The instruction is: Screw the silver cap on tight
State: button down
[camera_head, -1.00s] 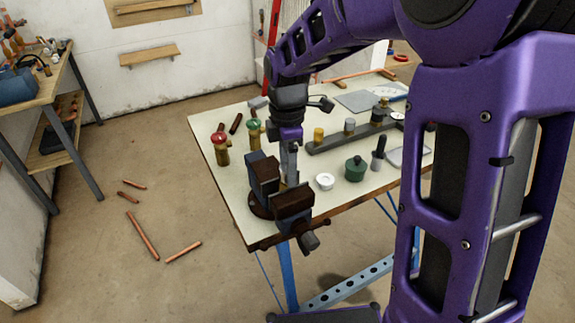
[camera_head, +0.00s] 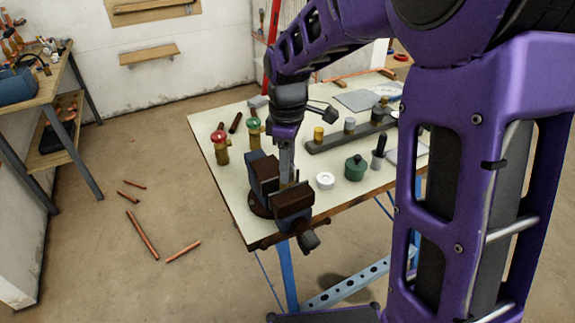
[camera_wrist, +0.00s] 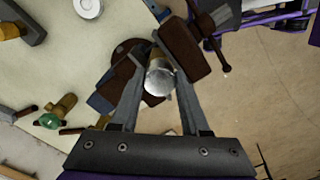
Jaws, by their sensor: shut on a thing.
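In the wrist view, the silver cap (camera_wrist: 160,80) sits between the two fingertips of my gripper (camera_wrist: 158,88). My gripper is shut on it. A brass-coloured body (camera_wrist: 157,55) shows just beyond the cap, between the brown jaws of the vise (camera_wrist: 185,45). In the head view, my gripper (camera_head: 287,172) points down over the vise (camera_head: 292,200) at the table's front corner. The cap is hidden there by my fingers and the vise jaws. How far the cap is seated on its thread cannot be told.
On the table (camera_head: 235,190) stand a red-handled valve (camera_head: 221,150), a green-handled valve (camera_head: 254,133), a white ring (camera_head: 325,180), a green pot (camera_head: 355,168) and a dark rack (camera_head: 340,139) with several caps. Copper pipes (camera_head: 142,235) lie on the floor at left.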

jog(key=m, duration=0.6)
jog(key=shift+m, duration=0.3)
jog(key=m, duration=1.8)
jog(key=shift+f, duration=0.1)
jog(key=c, duration=0.6)
grip_release()
